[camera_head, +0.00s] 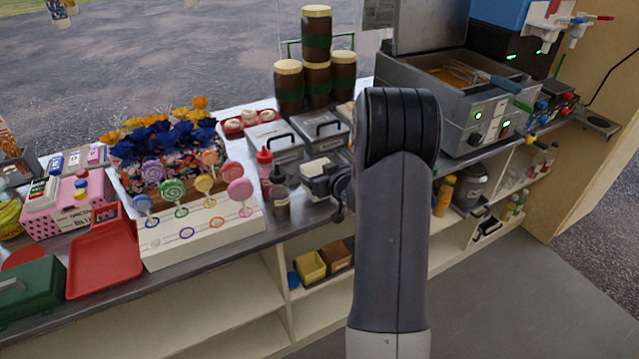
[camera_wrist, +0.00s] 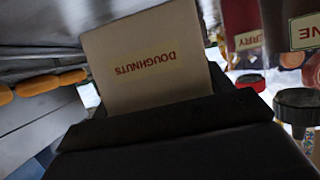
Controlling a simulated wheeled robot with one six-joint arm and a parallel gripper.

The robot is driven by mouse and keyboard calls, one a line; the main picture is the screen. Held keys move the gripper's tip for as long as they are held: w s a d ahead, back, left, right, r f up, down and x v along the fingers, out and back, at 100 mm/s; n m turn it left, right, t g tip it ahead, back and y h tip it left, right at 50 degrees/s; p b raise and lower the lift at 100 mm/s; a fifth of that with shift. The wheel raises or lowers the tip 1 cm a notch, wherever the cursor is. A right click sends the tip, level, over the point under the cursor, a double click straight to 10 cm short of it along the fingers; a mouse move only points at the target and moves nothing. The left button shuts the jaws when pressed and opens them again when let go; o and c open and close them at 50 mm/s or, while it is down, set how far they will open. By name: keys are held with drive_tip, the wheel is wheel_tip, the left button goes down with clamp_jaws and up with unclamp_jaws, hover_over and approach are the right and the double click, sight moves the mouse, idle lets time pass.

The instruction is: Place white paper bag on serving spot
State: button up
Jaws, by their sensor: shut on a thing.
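In the head view my gripper (camera_head: 326,182) is over the counter, just right of the sauce bottles and in front of the metal containers. A pale thing (camera_head: 318,167) shows at its jaws. In the wrist view a white paper bag (camera_wrist: 140,85) with "DOUGHNUTS" printed upside down stands up from behind the dark jaws of my gripper (camera_wrist: 170,115). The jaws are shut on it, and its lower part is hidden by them. No marked serving spot can be made out.
A red bottle (camera_head: 265,165) and a dark bottle (camera_head: 279,195) stand close left of my gripper. Lidded metal containers (camera_head: 275,145) are behind it. The lollipop stand (camera_head: 200,235) and a red tray (camera_head: 105,262) are further left. A fryer (camera_head: 470,95) is at the right.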

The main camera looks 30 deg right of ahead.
drive_tip(key=shift+f, duration=1.25)
drive_tip(key=shift+f, duration=0.1)
drive_tip(key=shift+f, duration=0.15)
drive_tip(key=o, duration=0.8)
drive_tip(key=shift+c, duration=0.2)
drive_tip(key=shift+r, duration=0.25)
drive_tip(key=shift+s+r, duration=0.15)
drive_tip(key=shift+s, duration=0.1)
drive_tip(key=v, duration=1.1)
drive_tip(key=shift+s, duration=0.2)
